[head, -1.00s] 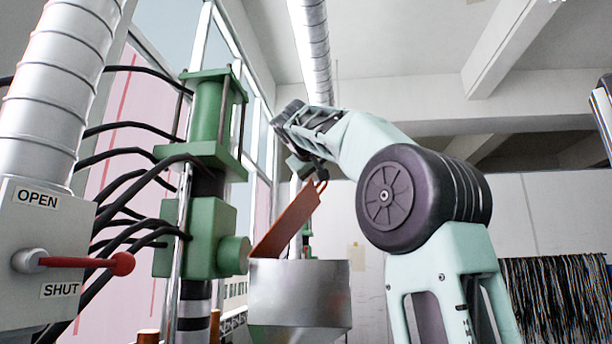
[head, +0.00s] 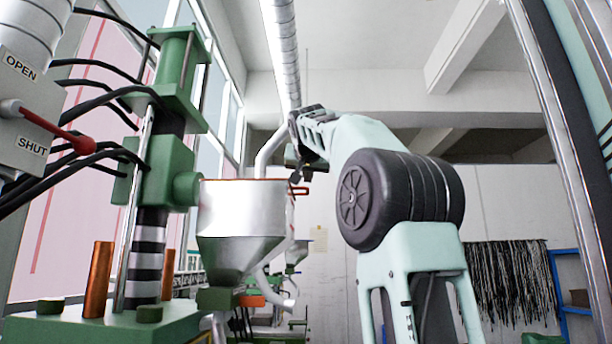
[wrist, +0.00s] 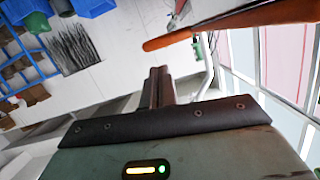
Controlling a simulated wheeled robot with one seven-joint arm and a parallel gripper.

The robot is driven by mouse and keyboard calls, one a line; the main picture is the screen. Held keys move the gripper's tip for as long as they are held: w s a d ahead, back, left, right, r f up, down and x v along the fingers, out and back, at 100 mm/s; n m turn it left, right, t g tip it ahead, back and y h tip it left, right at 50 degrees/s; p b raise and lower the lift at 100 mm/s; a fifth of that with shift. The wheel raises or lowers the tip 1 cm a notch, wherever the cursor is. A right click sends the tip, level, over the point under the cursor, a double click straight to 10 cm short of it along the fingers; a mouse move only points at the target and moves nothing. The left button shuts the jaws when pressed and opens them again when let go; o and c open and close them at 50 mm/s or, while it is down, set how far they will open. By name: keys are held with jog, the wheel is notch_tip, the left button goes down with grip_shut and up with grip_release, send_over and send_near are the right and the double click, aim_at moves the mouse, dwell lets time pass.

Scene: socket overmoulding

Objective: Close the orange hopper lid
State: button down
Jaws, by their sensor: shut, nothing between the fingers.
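The hopper (head: 240,222) is a shiny metal funnel left of my arm in the head view. Its orange lid (head: 245,180) shows there only as a thin edge-on line along the hopper's top rim, lying about flat. The lid's upper face is hidden. My gripper (head: 299,188) points down just right of the rim; contact with the lid cannot be made out. In the wrist view my gripper's fingers (wrist: 158,85) are together and empty. An orange rounded piece (wrist: 168,40), seemingly the lid's handle or edge, lies beyond and right of them.
A green press column (head: 165,170) with black hoses stands left of the hopper. A control box with a red lever (head: 70,140) is at far left. A metal duct (head: 282,50) hangs above. A blue shelf (head: 575,285) stands far right.

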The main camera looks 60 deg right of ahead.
jog(key=shift+s+f+m+b, duration=0.15)
jog(key=shift+f+m+b, duration=0.25)
jog(key=shift+f+b, duration=0.55)
jog(key=shift+f, duration=0.35)
jog(key=shift+p, duration=0.3)
jog(key=s+a+r+p, duration=0.2)
jog(key=s+a+r, duration=0.4)
jog(key=a+r, duration=0.1)
jog(key=shift+a, duration=0.35)
jog(key=shift+a, duration=0.1)
